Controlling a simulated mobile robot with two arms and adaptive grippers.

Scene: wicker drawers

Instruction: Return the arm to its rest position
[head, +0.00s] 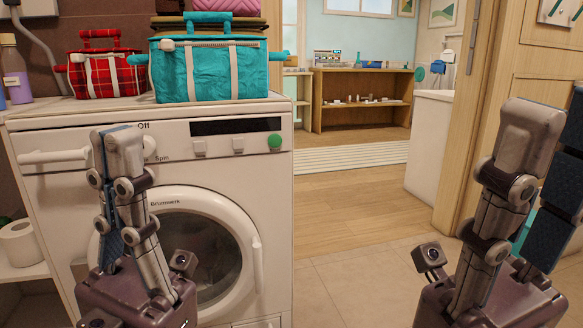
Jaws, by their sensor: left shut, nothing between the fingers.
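My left gripper (116,150) is upright at the left, in front of the washing machine (165,128). Its fingers are together and hold nothing. My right gripper (549,132) is upright at the right edge, in front of the wooden door and frame. Its fingers stand apart, with blue pads showing on the far finger and nothing visible between them. The tip of that far finger is cut by the picture edge. Both arms below the wrists are out of view.
A teal bag (208,78) and a red plaid bag (102,75) stand on the washing machine. Toilet paper (20,242) sits on a low shelf at far left. Open tiled floor (350,285) lies between my grippers, leading to a room with a wooden shelf (362,84).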

